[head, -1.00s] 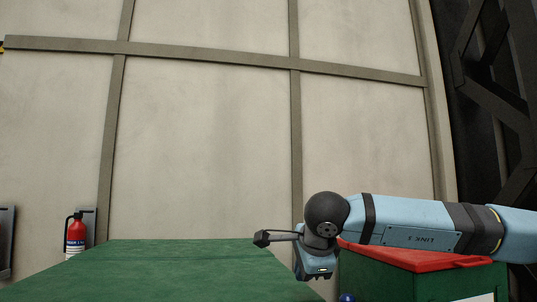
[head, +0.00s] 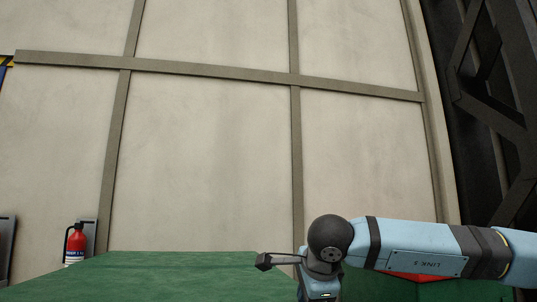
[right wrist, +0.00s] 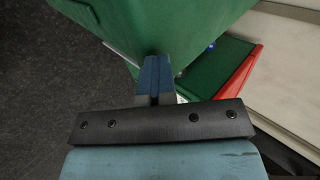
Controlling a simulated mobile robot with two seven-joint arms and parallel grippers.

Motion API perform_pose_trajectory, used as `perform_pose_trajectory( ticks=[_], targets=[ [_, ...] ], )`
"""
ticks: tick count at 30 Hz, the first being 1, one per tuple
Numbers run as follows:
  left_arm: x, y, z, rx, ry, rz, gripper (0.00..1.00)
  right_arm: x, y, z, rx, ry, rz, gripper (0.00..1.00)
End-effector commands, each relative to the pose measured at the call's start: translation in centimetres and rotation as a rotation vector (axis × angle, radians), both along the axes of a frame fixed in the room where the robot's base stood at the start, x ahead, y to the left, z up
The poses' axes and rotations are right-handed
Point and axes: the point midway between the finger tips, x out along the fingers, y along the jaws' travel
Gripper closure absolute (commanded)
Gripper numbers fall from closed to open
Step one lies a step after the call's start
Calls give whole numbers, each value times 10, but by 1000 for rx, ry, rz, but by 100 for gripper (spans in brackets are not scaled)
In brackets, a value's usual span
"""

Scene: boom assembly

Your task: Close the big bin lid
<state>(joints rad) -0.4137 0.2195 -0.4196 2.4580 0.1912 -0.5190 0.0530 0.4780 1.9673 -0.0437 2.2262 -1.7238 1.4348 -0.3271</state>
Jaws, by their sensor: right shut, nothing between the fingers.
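A large green surface (head: 170,278), which looks like part of the big bin, fills the lower left of the head view. In the right wrist view a big green bin-like body (right wrist: 170,20) fills the top. I cannot tell whether its lid is open. My right gripper (right wrist: 157,66) is shut and empty, its blue fingertips right at the green body's lower corner. I cannot tell if they touch it. In the head view my right arm comes in from the right and its fingers are below the picture. My left gripper is not in view.
A fire extinguisher (head: 75,243) hangs at the left. Dark floor (right wrist: 45,90) is clear at left.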

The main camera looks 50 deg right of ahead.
Motion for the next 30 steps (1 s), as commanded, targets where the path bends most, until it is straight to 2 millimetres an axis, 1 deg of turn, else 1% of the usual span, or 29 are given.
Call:
perform_pose_trajectory(
  ticks=[1,5,8,11,12,13,14,18,21,25,30],
  targets=[
    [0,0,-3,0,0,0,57,-2,5,-18,15,40,8,100],
    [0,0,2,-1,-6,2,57,-2,4,-10,14,37,7,100],
    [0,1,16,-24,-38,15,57,-2,2,6,10,30,6,100],
    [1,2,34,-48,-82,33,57,-3,-2,31,2,16,4,100],
    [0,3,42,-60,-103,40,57,-3,-3,43,-1,9,2,100],
    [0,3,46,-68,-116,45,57,-5,-3,50,-2,5,2,100],
    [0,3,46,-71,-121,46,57,-12,3,51,-3,5,4,100],
    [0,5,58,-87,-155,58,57,-35,20,71,-5,0,3,100],
    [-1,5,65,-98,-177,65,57,-48,30,82,-5,0,4,100],
    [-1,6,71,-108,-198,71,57,-61,40,92,-4,-2,2,100],
    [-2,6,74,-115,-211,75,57,-69,45,97,-3,-1,1,100]
  ],
)
